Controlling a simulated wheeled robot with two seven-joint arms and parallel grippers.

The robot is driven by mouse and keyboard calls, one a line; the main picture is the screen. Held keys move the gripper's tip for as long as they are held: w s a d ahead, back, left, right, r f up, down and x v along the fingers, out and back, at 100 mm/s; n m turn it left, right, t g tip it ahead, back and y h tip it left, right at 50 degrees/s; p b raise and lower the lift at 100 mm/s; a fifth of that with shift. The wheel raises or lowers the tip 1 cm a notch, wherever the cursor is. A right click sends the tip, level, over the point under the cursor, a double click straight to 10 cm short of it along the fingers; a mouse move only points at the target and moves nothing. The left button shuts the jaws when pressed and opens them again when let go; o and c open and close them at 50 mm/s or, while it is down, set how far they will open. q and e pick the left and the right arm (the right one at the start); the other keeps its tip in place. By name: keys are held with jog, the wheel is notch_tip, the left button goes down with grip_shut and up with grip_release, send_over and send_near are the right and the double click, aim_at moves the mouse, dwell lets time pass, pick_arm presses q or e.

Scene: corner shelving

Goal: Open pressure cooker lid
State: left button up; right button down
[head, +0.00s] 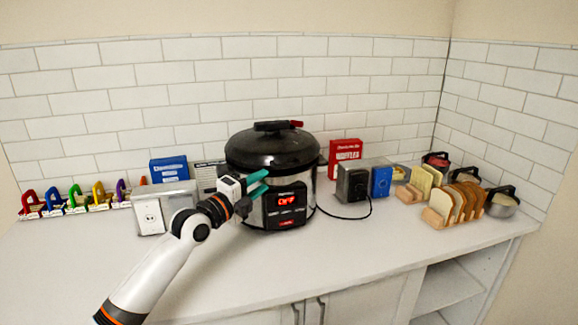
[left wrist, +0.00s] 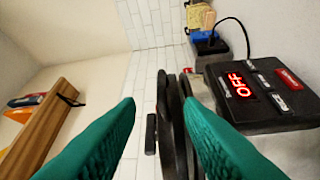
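The pressure cooker (head: 313,187) stands on the white counter, its front panel (head: 285,203) lit with red letters. In the left wrist view the panel (left wrist: 262,92) reads OFF. Its black domed lid (head: 270,150) sits level on the pot, with a dark handle (head: 272,126) with a red end on top. My left gripper (head: 259,183) is in front of the cooker's left side, just below the lid rim. Its teal fingers are spread apart and empty in the left wrist view (left wrist: 162,105), with the lid's edge (left wrist: 178,125) beyond them. My right gripper is not in view.
Left of the cooker stand a white outlet plate (head: 149,217), a blue box (head: 169,170) and several coloured clips (head: 77,200). To its right are a black box with a cord (head: 352,184), a red box (head: 346,152) and bread slices (head: 443,205). The front counter is clear.

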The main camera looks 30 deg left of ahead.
aim_at(289, 165)
pick_arm(q)
jog(key=w+p, duration=0.1)
jog(key=w, duration=0.3)
jog(key=w+d+p, duration=0.1)
jog(key=w, duration=0.6)
jog(key=shift+w+d+r+p, duration=0.15)
jog(key=shift+w+r+p, duration=0.2)
jog(key=shift+w+p, duration=0.05)
grip_shut()
